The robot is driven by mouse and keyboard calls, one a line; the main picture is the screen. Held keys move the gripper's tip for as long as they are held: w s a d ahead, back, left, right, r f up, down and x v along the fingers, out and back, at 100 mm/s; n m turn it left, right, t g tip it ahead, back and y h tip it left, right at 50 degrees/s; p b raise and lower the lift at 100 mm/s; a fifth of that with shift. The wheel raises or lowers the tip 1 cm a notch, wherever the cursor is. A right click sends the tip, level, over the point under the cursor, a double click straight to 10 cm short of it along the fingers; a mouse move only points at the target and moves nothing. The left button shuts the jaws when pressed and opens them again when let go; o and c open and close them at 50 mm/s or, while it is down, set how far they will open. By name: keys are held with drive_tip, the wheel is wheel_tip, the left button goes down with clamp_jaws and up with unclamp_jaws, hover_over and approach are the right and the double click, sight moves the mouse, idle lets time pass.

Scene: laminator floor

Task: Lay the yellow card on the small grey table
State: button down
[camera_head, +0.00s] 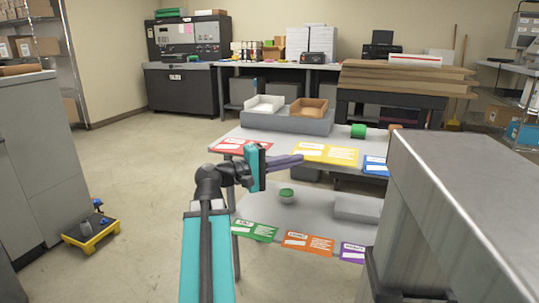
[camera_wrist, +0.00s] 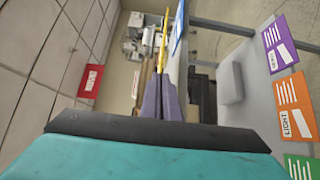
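The yellow card (camera_head: 330,154), with white label areas, shows just above the front of the grey upper tabletop (camera_head: 285,139). My gripper (camera_head: 296,158) reaches in from the left, its purple fingers overlapping the card's left edge. In the wrist view the fingers (camera_wrist: 161,78) are close together, and the yellow card (camera_wrist: 164,40) extends edge-on from between their tips. They appear shut on it. Which grey surface is the small table is unclear.
A red card (camera_head: 240,146) and a blue card (camera_head: 376,166) flank the yellow one. Green, orange and purple cards line the lower grey surface (camera_head: 262,208). A tall grey metal unit (camera_head: 470,180) blocks the right foreground. Floor at left is open around a yellow trolley (camera_head: 91,235).

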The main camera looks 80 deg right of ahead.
drive_tip(key=shift+w+d+r+p, duration=0.15)
drive_tip(key=shift+w+d+p, duration=0.3)
drive_tip(key=shift+p, duration=2.7)
drive_tip(key=p, duration=0.7)
drive_tip(key=shift+w+d+p, duration=0.1)
drive_tip(key=shift+w+p, duration=0.1)
drive_tip(key=shift+p, duration=0.2)
drive_tip(key=w+d+f, duration=0.1)
drive_tip(key=w+d, duration=0.6)
drive_tip(key=d, duration=0.1)
drive_tip(key=shift+f+b, duration=0.25)
drive_tip(key=shift+b, duration=0.2)
drive_tip(key=shift+f, duration=1.75)
drive_tip(key=shift+f+b, duration=0.15)
drive_tip(key=shift+b, duration=0.2)
drive_tip(key=c, duration=2.4)
unclamp_jaws()
drive_tip(key=shift+c, duration=0.2)
drive_tip(key=o, duration=0.4)
